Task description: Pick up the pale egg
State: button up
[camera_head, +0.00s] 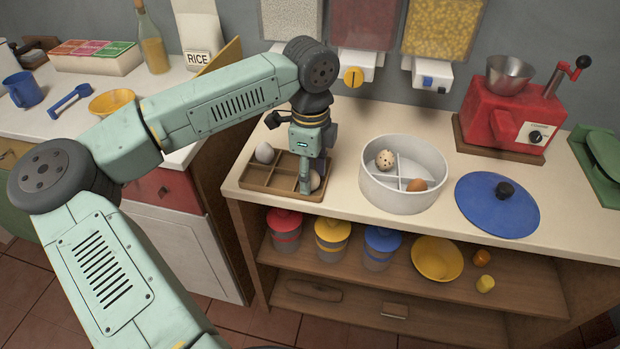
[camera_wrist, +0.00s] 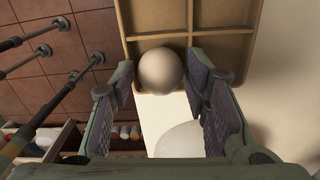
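A pale beige egg (camera_wrist: 161,70) shows between my fingers in the wrist view, at the near end of the wooden divided tray (camera_wrist: 222,15). In the head view this egg (camera_head: 315,181) is partly hidden by my gripper (camera_head: 310,186), which points down at the tray's front right corner. My gripper (camera_wrist: 160,78) is open, with a finger on each side of the egg. A gap shows at the left finger; the right finger is very close, and I cannot tell if it touches. A whiter egg (camera_head: 264,153) sits in the tray's back left compartment.
A round white divided pot (camera_head: 376,200) stands right of the tray, holding a speckled egg (camera_head: 385,159) and a brown egg (camera_head: 416,185). A blue lid (camera_head: 480,212) lies further right. A red grinder (camera_head: 500,118) stands behind. Dispensers (camera_head: 432,76) hang along the wall.

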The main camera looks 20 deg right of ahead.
jog(key=c, duration=0.3)
jog(key=shift+r+b, duration=0.3)
jog(key=shift+r, duration=0.15)
jog(key=shift+s+a+r+b, duration=0.1)
jog(key=shift+s+r+b, duration=0.1)
jog(key=shift+r+b, duration=0.3)
jog(key=shift+s+a+r+b, duration=0.1)
jog(key=shift+s+r+b, duration=0.15)
jog(key=shift+r, duration=0.45)
jog(key=s+a+r+b, duration=0.1)
jog(key=s+a+b, duration=0.1)
jog(key=s, duration=0.5)
jog(key=s+a+r+b, duration=0.1)
jog(key=s+a+b, duration=0.15)
jog(key=s, duration=0.35)
jog(key=w+d+r+p, duration=0.3)
jog(key=d+r+p, duration=0.1)
jog(key=d+r, duration=0.5)
jog(key=shift+w+d+f+p, duration=0.15)
jog(key=shift+w+d+f, duration=0.5)
jog(key=shift+d, duration=1)
jog(key=shift+w+d+f+p, duration=0.25)
jog(key=shift+w+d, duration=0.65)
jog(key=shift+d, duration=0.7)
jog(key=shift+w+d+f+p, duration=0.1)
jog(key=shift+w+d+f, duration=0.6)
jog(key=shift+d, duration=0.95)
jog(key=shift+w+r, duration=0.1)
